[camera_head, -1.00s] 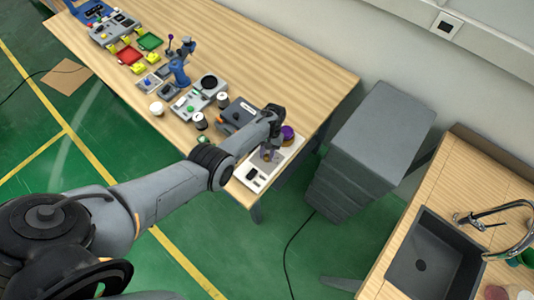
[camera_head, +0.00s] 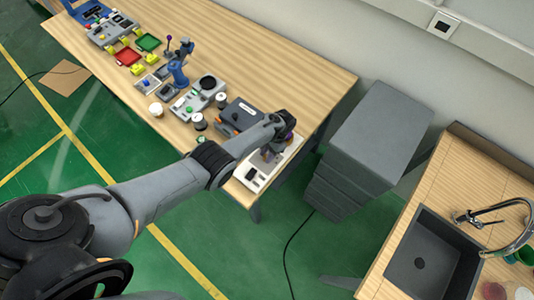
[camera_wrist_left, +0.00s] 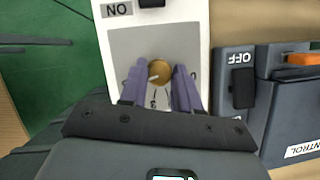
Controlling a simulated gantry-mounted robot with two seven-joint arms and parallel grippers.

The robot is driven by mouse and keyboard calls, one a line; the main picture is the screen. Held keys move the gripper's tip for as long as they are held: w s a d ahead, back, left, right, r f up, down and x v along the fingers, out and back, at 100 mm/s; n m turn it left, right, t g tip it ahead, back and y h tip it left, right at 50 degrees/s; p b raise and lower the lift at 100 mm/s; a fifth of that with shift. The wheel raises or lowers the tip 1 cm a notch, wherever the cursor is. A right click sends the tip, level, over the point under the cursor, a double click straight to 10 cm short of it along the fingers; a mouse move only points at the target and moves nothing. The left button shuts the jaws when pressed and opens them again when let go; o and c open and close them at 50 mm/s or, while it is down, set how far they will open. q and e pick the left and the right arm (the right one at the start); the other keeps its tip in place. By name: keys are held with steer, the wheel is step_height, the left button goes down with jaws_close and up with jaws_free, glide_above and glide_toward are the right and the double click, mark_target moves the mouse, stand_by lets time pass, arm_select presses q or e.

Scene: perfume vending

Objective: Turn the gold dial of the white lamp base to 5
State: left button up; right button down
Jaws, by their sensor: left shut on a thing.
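The white lamp base (camera_head: 254,179) lies at the near right end of the wooden table in the head view. In the left wrist view its white body (camera_wrist_left: 181,11) carries a grey panel, a black switch by a label and a round gold dial (camera_wrist_left: 159,72). A white mark shows on the dial's left side. The scale marks around the dial are small and partly hidden, so I cannot read the setting. My left gripper (camera_head: 267,154) is over the base, its purple fingers (camera_wrist_left: 158,90) shut on the dial, one on each side. My right gripper is not in view.
A dark grey control box (camera_wrist_left: 237,84) with an OFF switch stands right beside the base. Several devices, including a blue one (camera_head: 178,70), line the table farther left. A grey drawer cabinet (camera_head: 372,140) stands right of the table.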

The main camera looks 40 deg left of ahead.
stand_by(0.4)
arm_select(q)
steer(key=o, duration=1)
steer(key=shift+w+r, duration=0.1)
steer(key=shift+r, duration=0.3)
steer(key=shift+p+v, duration=1)
steer(key=shift+v, duration=4)
steer(key=shift+f, duration=0.1)
